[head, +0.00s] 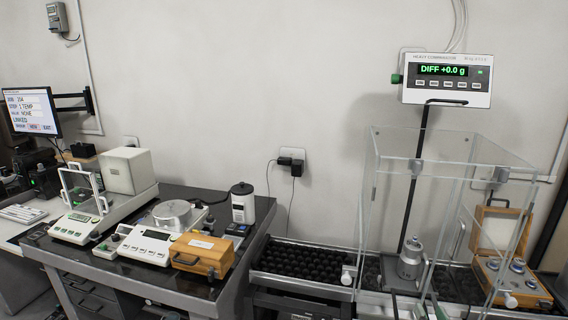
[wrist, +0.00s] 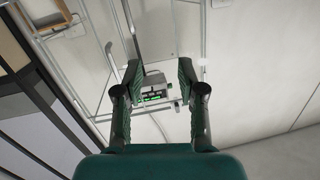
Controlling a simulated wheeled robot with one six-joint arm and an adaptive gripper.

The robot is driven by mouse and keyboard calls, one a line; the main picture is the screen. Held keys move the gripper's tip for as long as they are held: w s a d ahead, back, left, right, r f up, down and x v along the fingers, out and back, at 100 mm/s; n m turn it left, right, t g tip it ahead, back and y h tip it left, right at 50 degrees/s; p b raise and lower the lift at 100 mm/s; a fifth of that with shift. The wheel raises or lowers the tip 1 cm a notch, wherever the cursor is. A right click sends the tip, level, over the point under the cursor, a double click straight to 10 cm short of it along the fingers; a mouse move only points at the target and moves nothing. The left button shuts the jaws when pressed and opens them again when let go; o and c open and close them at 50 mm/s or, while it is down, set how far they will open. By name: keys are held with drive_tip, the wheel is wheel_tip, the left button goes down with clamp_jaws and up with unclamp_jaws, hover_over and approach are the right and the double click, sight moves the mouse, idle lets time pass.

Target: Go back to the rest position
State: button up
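My gripper (wrist: 158,75) shows in the wrist view with its two dark green fingers spread apart and nothing between them. Beyond the fingers, the display unit with green digits (wrist: 152,97) and the clear enclosure's frame appear from an odd angle. The head view shows the display (head: 446,80) reading "DIFF +0.0 g" above the glass enclosure (head: 395,200). A metal weight (head: 411,262) stands inside the enclosure.
An open wooden weight box (head: 512,285) stands at the right of the enclosure. A monitor (head: 30,112) is at far left.

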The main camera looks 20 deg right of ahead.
drive_tip(key=s+a+f+n+y, duration=0.1)
drive_tip(key=s+a+f+y, duration=0.1)
drive_tip(key=s+a+f, duration=0.6)
drive_tip(key=s+a+f+n+y, duration=0.1)
drive_tip(key=s+a+f, duration=0.4)
drive_tip(key=a, duration=0.4)
drive_tip(key=s+a+n+y, duration=0.2)
drive_tip(key=s+a, duration=0.2)
drive_tip(key=s, duration=0.5)
drive_tip(key=s+a+n+y, duration=0.2)
drive_tip(key=s+a, duration=0.2)
drive_tip(key=s, duration=0.5)
drive_tip(key=shift+s+a+r+g, duration=0.25)
drive_tip(key=shift+s+r+g, duration=0.1)
drive_tip(key=shift+r+g, duration=0.05)
